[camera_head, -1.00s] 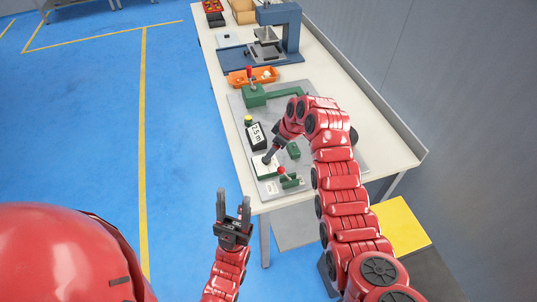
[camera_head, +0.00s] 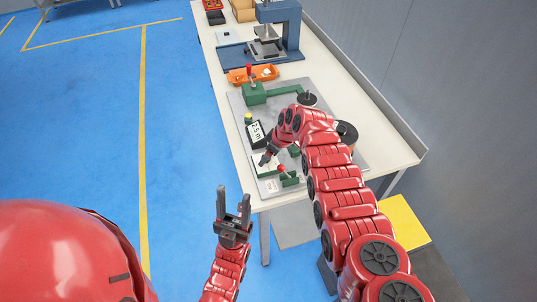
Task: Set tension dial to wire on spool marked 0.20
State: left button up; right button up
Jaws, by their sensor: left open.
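The coil winder's grey base plate (camera_head: 238,101) lies on the bench with green winder parts (camera_head: 254,94) on it. A dark spool (camera_head: 308,98) and a larger spool with a brownish side (camera_head: 347,133) stand at its right, the larger one partly behind my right arm. Their markings are too small to read. I cannot make out the tension dial. My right gripper (camera_head: 266,158) points down over a white card (camera_head: 262,171) at the near end of the plate; its fingertips are too small to judge. My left gripper (camera_head: 233,203) is open and empty, off the bench's near edge.
An orange tray (camera_head: 252,75) and a blue press (camera_head: 283,35) stand farther back. Blue floor is clear at left.

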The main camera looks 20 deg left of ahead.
grip_shut()
jog(key=m+p, duration=0.1)
jog(key=p, duration=0.1)
jog(key=m+p, duration=0.1)
jog(key=p, duration=0.1)
jog(key=shift+s+r+t, duration=0.15)
jog(key=shift+r+t, duration=0.2)
jog(key=shift+t, duration=0.05)
jog(key=shift+a+f+m, duration=0.1)
jog(key=shift+f+m, duration=0.1)
jog(key=shift+m, duration=0.4)
jog(key=shift+f+m+t+h, duration=0.15)
jog(key=shift+m+t+h, duration=0.3)
jog(key=shift+m, duration=0.45)
grip_release()
